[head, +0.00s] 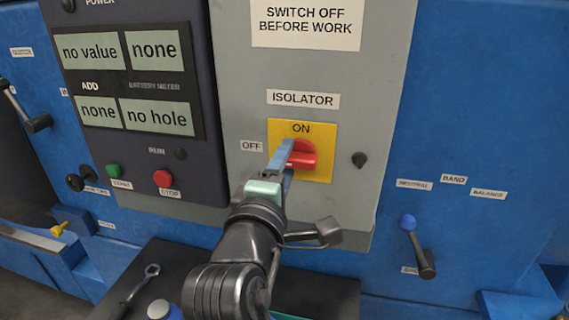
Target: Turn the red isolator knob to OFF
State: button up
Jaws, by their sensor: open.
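The red isolator knob (304,157) sits on a yellow plate (318,172) on the grey isolator box (245,85). ON is printed above the knob, and an OFF label (251,146) is on the box left of the plate. My gripper (283,158) is open and reaches up to the knob from below. Its fingers overlap the knob's left part in the picture and hide it. I cannot tell whether they touch the knob, and its pointing direction is partly hidden.
A dark panel (135,85) with displays, a green start button (113,171) and a red stop button (163,179) stands at the left. A blue-knobbed lever (418,246) is at the right. A wrench (138,289) lies on a dark surface below. A black keyhole-like fitting (359,159) is right of the plate.

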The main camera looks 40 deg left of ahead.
jog(key=shift+s, duration=0.1)
jog(key=p+v, duration=0.8)
jog(key=v, duration=0.4)
jog(key=shift+s+d, duration=0.2)
jog(key=shift+s, duration=0.2)
jog(key=shift+w, duration=0.1)
dwell(0.5)
